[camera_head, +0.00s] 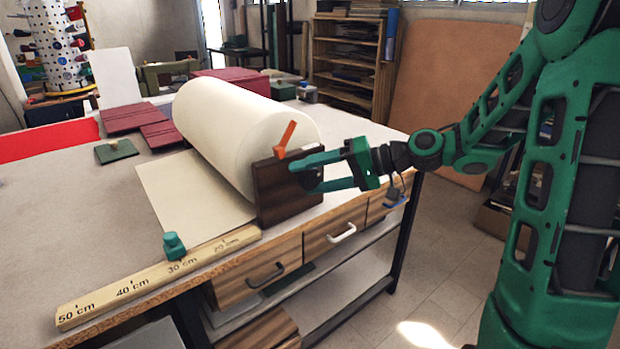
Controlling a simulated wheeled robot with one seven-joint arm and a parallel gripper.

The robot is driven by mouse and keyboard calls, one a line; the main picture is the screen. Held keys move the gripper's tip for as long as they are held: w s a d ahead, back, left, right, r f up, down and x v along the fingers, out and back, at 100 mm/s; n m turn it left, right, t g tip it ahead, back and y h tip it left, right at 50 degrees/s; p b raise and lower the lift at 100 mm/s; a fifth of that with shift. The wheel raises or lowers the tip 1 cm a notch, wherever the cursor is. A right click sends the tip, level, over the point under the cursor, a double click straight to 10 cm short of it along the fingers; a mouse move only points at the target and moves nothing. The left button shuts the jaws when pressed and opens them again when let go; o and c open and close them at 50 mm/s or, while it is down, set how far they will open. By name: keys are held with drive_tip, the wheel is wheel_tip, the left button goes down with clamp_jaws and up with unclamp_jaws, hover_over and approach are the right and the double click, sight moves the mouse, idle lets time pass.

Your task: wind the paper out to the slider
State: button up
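The white paper roll (235,125) lies on the table, its near end at a dark wooden end block (285,200) with an orange lever (287,138) on top. A flat sheet of paper (190,195) runs left from under the roll. Its near left corner is close to the green slider (174,246), which partly hides it. The slider sits on the wooden ruler (125,287), a little past the 30 cm mark. My gripper (303,178) is at the outer face of the end block, fingers apart around a dark knob; whether they touch it I cannot tell.
Dark red covers (130,118), a green block (116,151) and a red cloth (45,140) lie at the left and back of the table (60,215). Drawers with handles (268,276) are under the front edge. The table left of the sheet is clear.

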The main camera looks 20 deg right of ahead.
drive_tip(key=v, duration=1)
drive_tip(key=shift+d, duration=0.35)
drive_tip(key=shift+s, duration=0.1)
